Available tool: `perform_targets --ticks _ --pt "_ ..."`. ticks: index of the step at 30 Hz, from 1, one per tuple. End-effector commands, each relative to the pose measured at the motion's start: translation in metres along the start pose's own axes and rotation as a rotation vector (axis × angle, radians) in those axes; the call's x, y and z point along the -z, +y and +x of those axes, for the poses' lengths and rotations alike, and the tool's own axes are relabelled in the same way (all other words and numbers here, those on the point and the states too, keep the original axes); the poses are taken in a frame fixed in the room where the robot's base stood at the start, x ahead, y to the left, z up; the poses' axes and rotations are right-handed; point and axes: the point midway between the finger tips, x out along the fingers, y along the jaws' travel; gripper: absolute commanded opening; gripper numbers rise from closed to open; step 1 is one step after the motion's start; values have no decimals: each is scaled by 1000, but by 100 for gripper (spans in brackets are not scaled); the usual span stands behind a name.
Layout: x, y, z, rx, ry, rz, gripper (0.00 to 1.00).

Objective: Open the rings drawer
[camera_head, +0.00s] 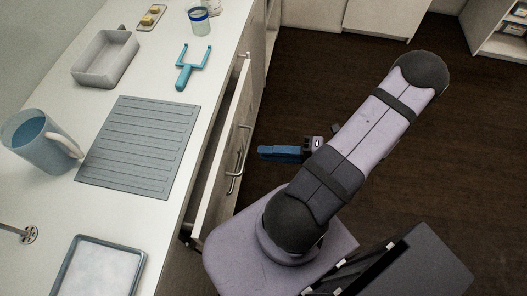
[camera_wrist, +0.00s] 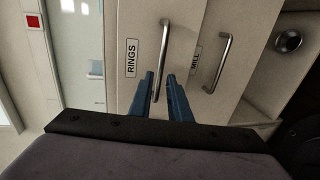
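The rings drawer (camera_wrist: 138,28) is a cream front with a "RINGS" label and a metal bar handle (camera_wrist: 163,55). In the head view, a long cream drawer front (camera_head: 217,165) stands out from the counter with a dark gap behind it. Its bar handle (camera_head: 240,150) faces my gripper (camera_head: 262,153), whose blue fingers point at it across a small visible gap. In the wrist view, the fingers of my gripper (camera_wrist: 164,88) are apart, and one end of the rings handle shows between them. I cannot tell whether they touch it. The gripper holds nothing.
A "MILL" drawer (camera_wrist: 233,45) with its own handle (camera_wrist: 218,64) is beside the rings drawer. The counter holds a blue jug (camera_head: 40,140), ridged mat (camera_head: 140,145), grey tray (camera_head: 105,60), teal fork-shaped tool (camera_head: 190,70) and metal tray (camera_head: 70,275).

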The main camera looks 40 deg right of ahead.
Motion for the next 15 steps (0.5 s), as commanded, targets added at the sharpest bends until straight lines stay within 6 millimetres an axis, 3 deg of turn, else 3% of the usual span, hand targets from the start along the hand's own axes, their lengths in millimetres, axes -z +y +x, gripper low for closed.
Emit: perform_targets --ticks 15 --pt "4 8 -2 -1 1 4 16"
